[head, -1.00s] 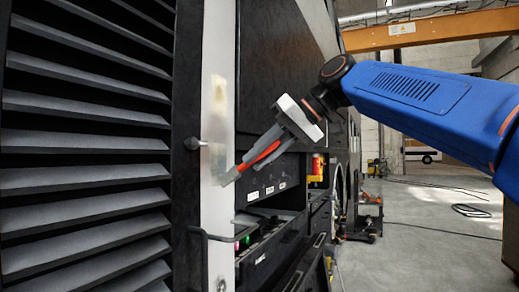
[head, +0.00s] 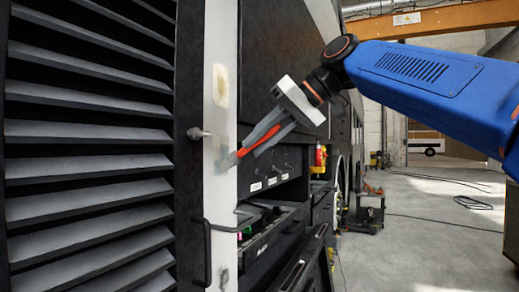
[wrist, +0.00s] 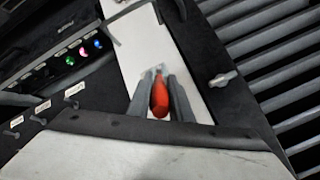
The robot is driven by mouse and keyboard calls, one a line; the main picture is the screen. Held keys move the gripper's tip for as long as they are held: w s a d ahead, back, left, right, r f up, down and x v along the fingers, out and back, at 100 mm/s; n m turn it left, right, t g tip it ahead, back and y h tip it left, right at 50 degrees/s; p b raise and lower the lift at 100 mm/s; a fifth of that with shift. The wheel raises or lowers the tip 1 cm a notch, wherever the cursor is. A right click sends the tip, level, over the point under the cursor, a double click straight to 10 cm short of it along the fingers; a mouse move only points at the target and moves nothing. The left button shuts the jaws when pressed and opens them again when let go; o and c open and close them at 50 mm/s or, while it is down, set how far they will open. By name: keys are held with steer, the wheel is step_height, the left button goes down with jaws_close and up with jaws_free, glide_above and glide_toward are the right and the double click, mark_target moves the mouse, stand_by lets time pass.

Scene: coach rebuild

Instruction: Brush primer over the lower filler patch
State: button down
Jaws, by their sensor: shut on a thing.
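My gripper (head: 259,143) is shut on a brush with a red handle (head: 246,152), its tip pointing down and left. The brush also shows between the two fingers in the wrist view (wrist: 160,98). The brush tip is at the right side of a pale upright strip (head: 219,120), level with a greyish smear. That smear covers the place of the lower filler patch (head: 221,158), whose outline is hard to make out. An upper filler patch (head: 221,86), yellowish, shows higher on the strip. I cannot tell whether the bristles touch the surface.
A knob (head: 197,133) sticks out left of the strip, beside a louvred panel (head: 88,150). A black handle (head: 203,250) stands lower down. An open bay with lit buttons (head: 245,232) lies to the right. The floor at right is largely clear.

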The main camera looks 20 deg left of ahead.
steer(key=shift+r, duration=4.35)
steer(key=shift+s+d, duration=0.2)
steer(key=shift+d, duration=2.85)
steer(key=d, duration=0.2)
steer(key=shift+s+d, duration=0.1)
steer(key=shift+d, duration=0.3)
